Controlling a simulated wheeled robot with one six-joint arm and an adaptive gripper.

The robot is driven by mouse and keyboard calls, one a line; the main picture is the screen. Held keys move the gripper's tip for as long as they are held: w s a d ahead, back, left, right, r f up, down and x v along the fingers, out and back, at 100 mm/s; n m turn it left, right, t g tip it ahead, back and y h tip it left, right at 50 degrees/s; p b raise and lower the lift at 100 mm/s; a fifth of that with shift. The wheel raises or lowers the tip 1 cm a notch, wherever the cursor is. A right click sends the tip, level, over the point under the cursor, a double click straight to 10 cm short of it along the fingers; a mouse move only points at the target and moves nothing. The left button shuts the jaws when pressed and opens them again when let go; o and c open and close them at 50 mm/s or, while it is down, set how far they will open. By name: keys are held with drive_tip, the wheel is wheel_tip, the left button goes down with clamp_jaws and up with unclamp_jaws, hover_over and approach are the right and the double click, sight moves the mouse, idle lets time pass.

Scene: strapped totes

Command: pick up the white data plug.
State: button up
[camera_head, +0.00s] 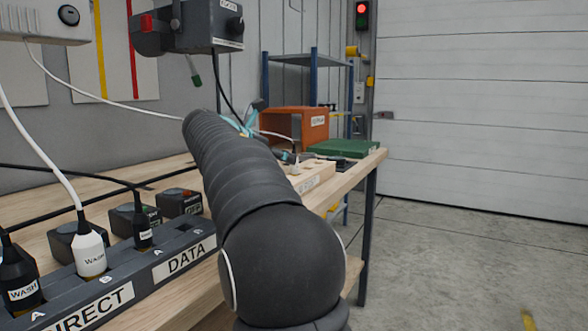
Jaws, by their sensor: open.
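A white plug (91,254) stands upright in the grey strip (125,285) at lower left, on a white cable.
Black plugs (20,275) (142,232) also stand in the strip. Dark boxes (180,203) sit behind it. A wooden block with holes (313,177), an orange bin (300,126) and a green case (343,148) lie farther off. A dark device (190,30) hangs above. Open floor lies right.

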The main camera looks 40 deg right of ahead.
sight(294, 169)
drive_tip(key=x, duration=0.5)
drive_tip(key=shift+w, duration=0.3)
drive_tip(key=shift+a, duration=0.1)
clamp_jaws()
